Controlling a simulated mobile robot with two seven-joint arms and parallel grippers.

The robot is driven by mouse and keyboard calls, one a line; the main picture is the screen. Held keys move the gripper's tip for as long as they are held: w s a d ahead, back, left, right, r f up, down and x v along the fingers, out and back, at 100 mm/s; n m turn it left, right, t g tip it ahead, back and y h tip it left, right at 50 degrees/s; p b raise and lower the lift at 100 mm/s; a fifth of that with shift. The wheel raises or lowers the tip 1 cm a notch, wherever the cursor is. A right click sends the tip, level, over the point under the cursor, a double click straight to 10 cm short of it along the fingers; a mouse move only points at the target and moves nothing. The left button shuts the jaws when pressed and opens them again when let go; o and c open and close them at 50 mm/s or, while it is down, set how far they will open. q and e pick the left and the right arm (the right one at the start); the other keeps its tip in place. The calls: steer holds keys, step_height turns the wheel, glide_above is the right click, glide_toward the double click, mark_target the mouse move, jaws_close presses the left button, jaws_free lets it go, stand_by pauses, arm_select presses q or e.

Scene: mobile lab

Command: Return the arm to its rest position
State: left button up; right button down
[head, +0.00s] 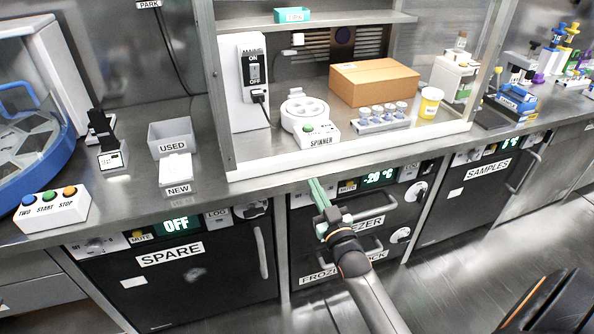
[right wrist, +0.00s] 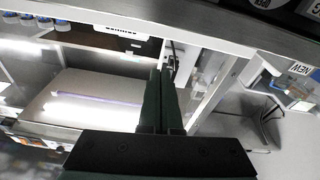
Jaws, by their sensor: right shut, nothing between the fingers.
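My right gripper (head: 318,190) is in the middle of the head view, in front of the counter edge below the spinner. Its two green fingers are together with nothing between them. The fingers also show shut in the right wrist view (right wrist: 160,100). My right arm comes up from the bottom of the head view and overlaps the freezer door (head: 345,230). My left gripper is not in the head view.
The counter above holds the spinner (head: 309,118), a tube rack (head: 382,118), a cardboard box (head: 374,82), and the used bin (head: 170,137). The spare unit (head: 180,280) and samples unit (head: 480,185) flank the freezer. Open floor (head: 470,270) lies at right.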

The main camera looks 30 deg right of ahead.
arm_select(q)
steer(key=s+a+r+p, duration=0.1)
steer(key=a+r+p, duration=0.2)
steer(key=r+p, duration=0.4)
steer(key=p, duration=0.3)
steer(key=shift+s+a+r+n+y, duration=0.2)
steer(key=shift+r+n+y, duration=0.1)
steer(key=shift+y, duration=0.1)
arm_select(e)
steer(key=s+a+f+n+g+y, duration=0.1)
steer(key=s+a+f+g+y, duration=0.2)
steer(key=s+a, duration=0.6)
steer(key=s+a+f+n+g+y, duration=0.2)
steer(key=s+a+f+g, duration=0.5)
steer(key=s, duration=0.7)
steer(key=a+y, duration=0.1)
steer(key=a, duration=0.1)
steer(key=shift+s+a+f+g+y, duration=0.3)
steer(key=shift+s+a+f, duration=0.05)
steer(key=shift+s+a, duration=0.05)
